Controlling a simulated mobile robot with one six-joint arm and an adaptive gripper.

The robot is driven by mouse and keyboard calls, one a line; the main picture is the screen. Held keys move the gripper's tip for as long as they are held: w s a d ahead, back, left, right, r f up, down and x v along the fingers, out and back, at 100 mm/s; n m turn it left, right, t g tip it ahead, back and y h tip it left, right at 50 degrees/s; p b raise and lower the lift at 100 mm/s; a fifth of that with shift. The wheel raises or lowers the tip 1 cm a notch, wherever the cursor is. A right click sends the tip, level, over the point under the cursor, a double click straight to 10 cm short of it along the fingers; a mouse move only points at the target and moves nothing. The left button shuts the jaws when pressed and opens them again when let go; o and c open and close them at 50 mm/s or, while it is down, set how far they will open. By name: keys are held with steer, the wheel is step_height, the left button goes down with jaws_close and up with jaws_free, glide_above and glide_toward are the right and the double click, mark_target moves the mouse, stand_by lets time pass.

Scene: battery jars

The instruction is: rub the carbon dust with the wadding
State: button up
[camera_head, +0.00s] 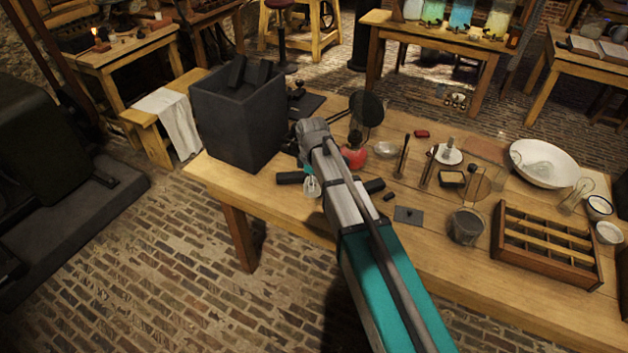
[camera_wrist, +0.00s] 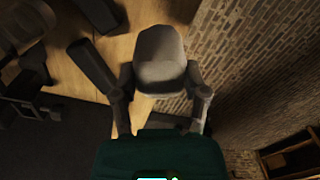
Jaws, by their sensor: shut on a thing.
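My gripper (camera_wrist: 160,78) is shut on a pale grey, rounded lump, which looks like the wadding (camera_wrist: 160,58). In the head view a small pale piece of the wadding (camera_head: 312,188) shows at the table's front edge, left of my forearm, beside a dark rod (camera_head: 289,178). Whether it touches the tabletop cannot be told. I cannot make out the carbon dust with certainty in either view. My arm hides part of the table.
A tall dark square jar (camera_head: 240,125) stands left on the wooden table (camera_head: 225,178). A red flask (camera_head: 354,155) stands behind my arm. To the right are a small dark plate (camera_head: 408,215), a grey beaker (camera_head: 467,227), a white basin (camera_head: 543,161) and a slotted wooden rack (camera_head: 545,262).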

steer(key=shift+a, duration=0.1)
stand_by(0.5)
steer(key=shift+f, duration=0.2)
steer(key=shift+d+f+b, duration=0.25)
steer(key=shift+f+b, duration=0.15)
steer(key=shift+b, duration=0.15)
